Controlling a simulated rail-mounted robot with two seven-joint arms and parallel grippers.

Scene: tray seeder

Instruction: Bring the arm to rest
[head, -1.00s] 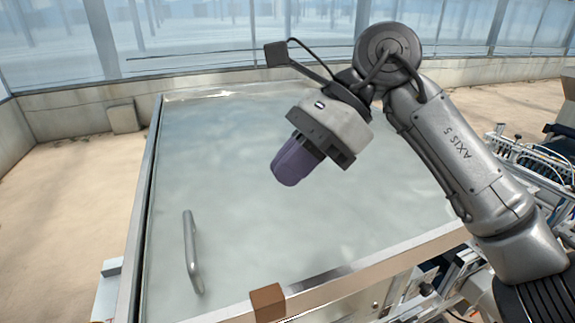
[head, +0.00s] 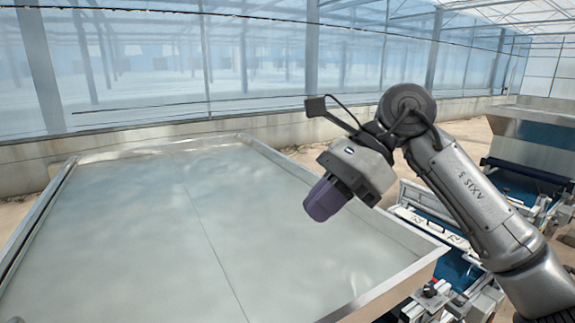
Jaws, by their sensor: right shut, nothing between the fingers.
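My right arm comes in from the right side of the head view, bent at a large round joint. Its right gripper (head: 325,198) has purple fingers that are shut with nothing between them. It hangs in the air, pointing down and left, in front of the right part of a large metal tray-like surface (head: 130,225). No contact with that surface shows. My left gripper does not show.
The surface has a raised metal rim (head: 405,270) and a thin seam. Machinery with blue belts (head: 455,270) stands at the right, partly behind my arm. A low concrete wall (head: 300,128) and glass panels stand at the back. The surface is bare.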

